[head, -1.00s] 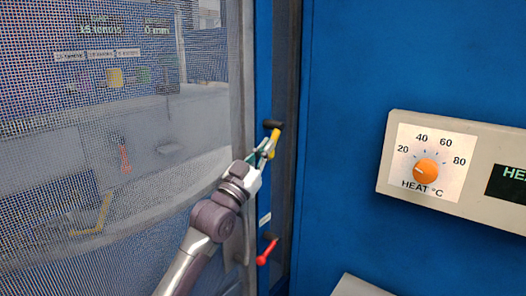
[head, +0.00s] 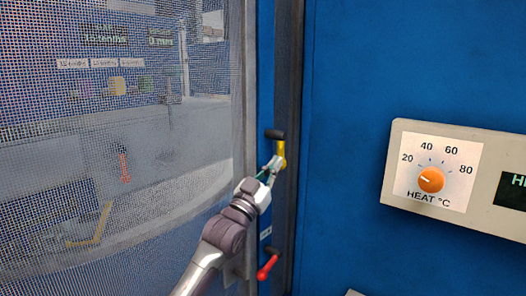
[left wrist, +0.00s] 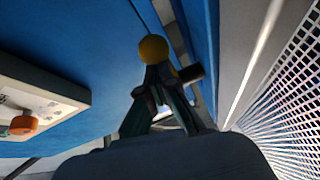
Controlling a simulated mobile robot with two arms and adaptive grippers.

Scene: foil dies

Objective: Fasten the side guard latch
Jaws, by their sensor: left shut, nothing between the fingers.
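The mesh side guard (head: 150,200) fills the left of the head view, its grey frame edge beside the blue machine post. A yellow latch handle (head: 281,150) hangs down below a black pivot (head: 275,134) on the post. My left gripper (head: 275,165) is at the handle's lower end, partly hiding it. In the left wrist view, my left gripper's fingertips (left wrist: 160,74) are shut with nothing between them, right against or just behind the yellow rounded handle end (left wrist: 153,48). The black pivot (left wrist: 191,73) shows beside them. I cannot tell if they touch. My right gripper is not in view.
A second handle, red (head: 266,268), sits lower on the same post and slants down-left. A cream control box with an orange heat dial (head: 431,180) stands out from the blue panel (head: 400,60) at right. The panel between is bare.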

